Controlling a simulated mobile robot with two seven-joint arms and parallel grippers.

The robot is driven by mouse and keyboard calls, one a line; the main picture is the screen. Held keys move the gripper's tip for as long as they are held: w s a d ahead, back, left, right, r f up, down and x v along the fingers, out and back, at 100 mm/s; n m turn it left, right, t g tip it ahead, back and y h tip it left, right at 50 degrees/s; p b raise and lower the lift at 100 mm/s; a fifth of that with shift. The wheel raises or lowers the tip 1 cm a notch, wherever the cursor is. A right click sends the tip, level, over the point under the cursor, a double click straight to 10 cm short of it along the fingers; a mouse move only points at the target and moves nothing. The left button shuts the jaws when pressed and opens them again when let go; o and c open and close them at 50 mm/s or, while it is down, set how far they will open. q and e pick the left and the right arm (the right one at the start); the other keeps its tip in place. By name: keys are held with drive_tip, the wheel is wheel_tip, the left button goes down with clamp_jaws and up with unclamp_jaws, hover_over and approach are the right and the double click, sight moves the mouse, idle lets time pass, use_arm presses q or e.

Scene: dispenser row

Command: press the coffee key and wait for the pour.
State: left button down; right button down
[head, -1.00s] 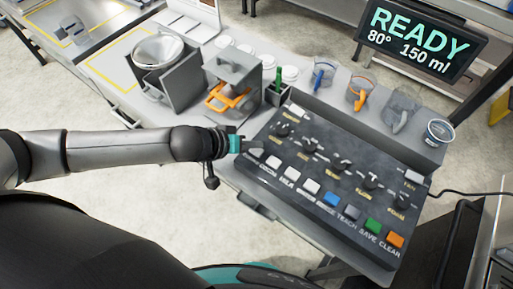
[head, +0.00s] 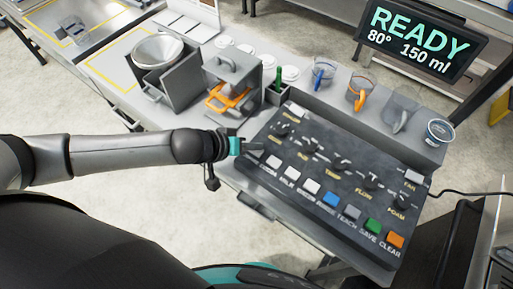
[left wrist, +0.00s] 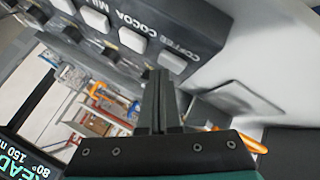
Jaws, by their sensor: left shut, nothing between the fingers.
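The coffee key is a pale square button (left wrist: 172,62) labelled COFFEE at the end of the key row in the left wrist view. My left gripper (left wrist: 160,78) is shut and empty. Its fingertips are close to the coffee key; I cannot tell whether they touch it. In the head view the left gripper (head: 250,149) is at the left end of the dark control panel (head: 330,165), and it hides part of the key and its label. The display (head: 420,42) reads READY, 80°, 150 ml. My right gripper is not in view.
Cocoa (head: 273,163) and milk (head: 291,173) keys lie beside the coffee key, then coloured keys. Knobs stand behind them. Clear cups (head: 322,74) stand behind the panel. A grey machine with an orange part (head: 229,97) stands at the back left.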

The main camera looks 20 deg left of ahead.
sight(253, 153)
use_arm(q)
drive_tip(key=shift+f, duration=0.5)
idle(0.6)
drive_tip(key=shift+r, duration=0.1)
drive_tip(key=shift+r+p, duration=0.85)
drive_tip(key=shift+p, duration=0.15)
wheel_tip(253, 153, up, 5)
drive_tip(key=p, duration=0.5)
drive_tip(key=shift+p, duration=0.35)
